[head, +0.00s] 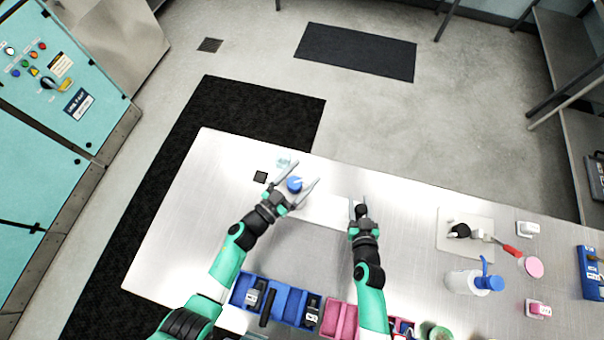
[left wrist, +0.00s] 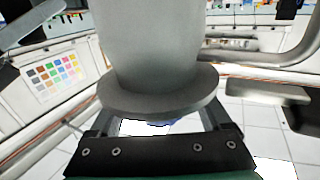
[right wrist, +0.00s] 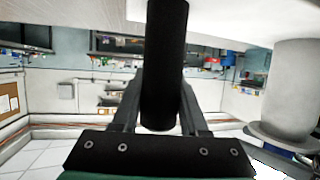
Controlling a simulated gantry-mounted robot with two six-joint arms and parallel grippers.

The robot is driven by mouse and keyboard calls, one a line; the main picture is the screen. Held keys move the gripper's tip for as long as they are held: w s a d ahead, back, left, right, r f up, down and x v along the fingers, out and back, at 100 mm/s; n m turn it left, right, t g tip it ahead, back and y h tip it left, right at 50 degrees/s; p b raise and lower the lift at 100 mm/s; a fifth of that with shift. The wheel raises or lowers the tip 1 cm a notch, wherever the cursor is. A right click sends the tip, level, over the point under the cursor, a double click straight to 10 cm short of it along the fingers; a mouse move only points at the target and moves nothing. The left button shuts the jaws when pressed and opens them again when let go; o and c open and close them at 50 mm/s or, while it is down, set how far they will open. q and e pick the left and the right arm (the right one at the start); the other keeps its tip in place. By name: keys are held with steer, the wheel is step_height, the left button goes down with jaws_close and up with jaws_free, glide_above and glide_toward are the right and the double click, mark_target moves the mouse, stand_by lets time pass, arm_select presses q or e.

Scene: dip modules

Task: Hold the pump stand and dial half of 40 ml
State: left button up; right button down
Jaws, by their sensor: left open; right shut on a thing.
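The pump stand has a pale base plate (head: 325,210) on the metal table. A blue round dial (head: 294,184) tops its grey flanged body (left wrist: 155,45), which also shows at the right of the right wrist view (right wrist: 297,85). My left gripper (head: 304,173) is open, with its fingers on either side of the dial; I cannot tell whether they touch it. A black upright post (right wrist: 163,60) stands at the plate's other end. My right gripper (head: 359,201) is shut on this post. The dial's markings are too small to read.
A small black square (head: 260,177) and a faint clear item (head: 284,163) lie near the left gripper. Blue bins (head: 285,302) and pink bins (head: 342,320) line the front. A blue-capped bottle (head: 465,281) and a pale board (head: 452,241) are at right.

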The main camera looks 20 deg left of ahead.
arm_select(q)
jaws_close()
steer(key=shift+r+m+g+h, duration=0.1)
steer(key=shift+m+g+h, duration=0.55)
steer(key=shift+h, duration=0.35)
steer(key=shift+s+d+m+g+h, duration=0.15)
steer(key=shift+m+g+h, duration=0.25)
steer(key=shift+m+h, duration=0.15)
steer(key=shift+s+d+m+g+h, duration=0.1)
steer(key=shift+d+m+g+h, duration=0.05)
steer(key=shift+m+g+h, duration=0.35)
jaws_free()
steer(key=v, duration=1.2)
steer(key=shift+f, duration=0.25)
